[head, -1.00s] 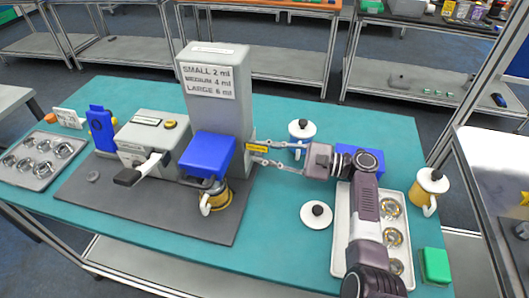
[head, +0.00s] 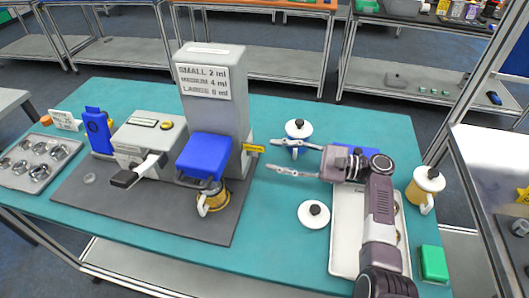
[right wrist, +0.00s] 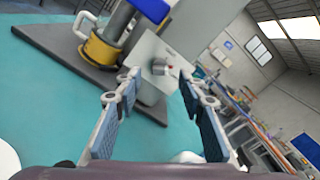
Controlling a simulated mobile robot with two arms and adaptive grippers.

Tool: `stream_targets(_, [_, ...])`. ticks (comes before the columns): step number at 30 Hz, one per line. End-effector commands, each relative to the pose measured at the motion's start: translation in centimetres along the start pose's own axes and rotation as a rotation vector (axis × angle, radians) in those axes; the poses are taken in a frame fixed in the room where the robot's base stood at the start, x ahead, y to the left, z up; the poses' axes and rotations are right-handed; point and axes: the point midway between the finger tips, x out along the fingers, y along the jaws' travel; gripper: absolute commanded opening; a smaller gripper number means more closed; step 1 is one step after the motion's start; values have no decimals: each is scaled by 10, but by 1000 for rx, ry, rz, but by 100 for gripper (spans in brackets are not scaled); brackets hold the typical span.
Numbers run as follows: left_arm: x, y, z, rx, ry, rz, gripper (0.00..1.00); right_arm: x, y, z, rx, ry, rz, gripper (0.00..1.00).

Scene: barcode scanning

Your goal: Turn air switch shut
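The air switch shows as a yellow lever (head: 253,147) on the right side of the grey dispenser tower (head: 213,100), roughly level, in the head view. In the right wrist view a small round knob (right wrist: 160,67) sticks out of the grey box face between my fingers; the yellow lever is hard to make out there. My right gripper (head: 281,157) is open and empty, to the right of the lever and apart from it. Its two fingers also show spread in the right wrist view (right wrist: 160,95). My left gripper is not in view.
A lidded blue-and-white cup (head: 298,131) stands just behind my right fingers. A white lid (head: 313,215) lies in front of them. A white tray (head: 345,240) lies under my right arm. A yellow mug (head: 422,188) and green box (head: 434,263) are at the right.

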Motion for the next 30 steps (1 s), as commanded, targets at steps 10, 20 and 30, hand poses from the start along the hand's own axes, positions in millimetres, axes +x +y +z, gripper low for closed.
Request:
stream_targets(10, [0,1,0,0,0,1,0,-63,0,-1,1,2,0,37])
stream_targets(20, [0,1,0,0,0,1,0,-72,0,0,1,-1,0,37])
stream_targets(30, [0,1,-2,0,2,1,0,-72,0,0,1,-1,0,26])
